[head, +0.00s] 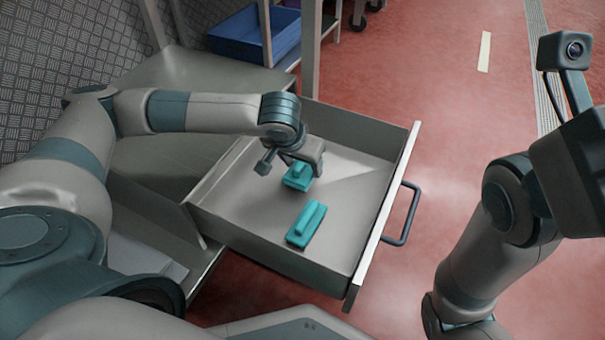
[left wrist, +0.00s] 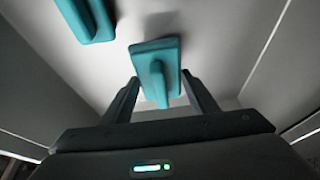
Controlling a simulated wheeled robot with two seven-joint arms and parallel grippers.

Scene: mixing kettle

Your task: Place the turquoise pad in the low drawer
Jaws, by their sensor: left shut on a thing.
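The drawer (head: 264,243) is pulled open and its grey floor shows. One turquoise pad (head: 297,182) is inside it, beneath my left gripper (head: 300,166). In the left wrist view this pad (left wrist: 168,50) has its raised grip between the two fingers of my left gripper (left wrist: 160,86), which is shut on it. The pad is at or close to the drawer floor; I cannot tell whether it touches. A second turquoise pad (head: 306,226) lies flat on the drawer floor, nearer the front of the view. It also shows at the top left of the left wrist view (left wrist: 86,18).
The drawer's front panel with a dark handle (head: 403,215) faces right. A bench (head: 177,82) and a blue bin (head: 255,35) stand behind. My right arm (head: 490,235) is at the right, over open red floor, with its gripper fingers out of view.

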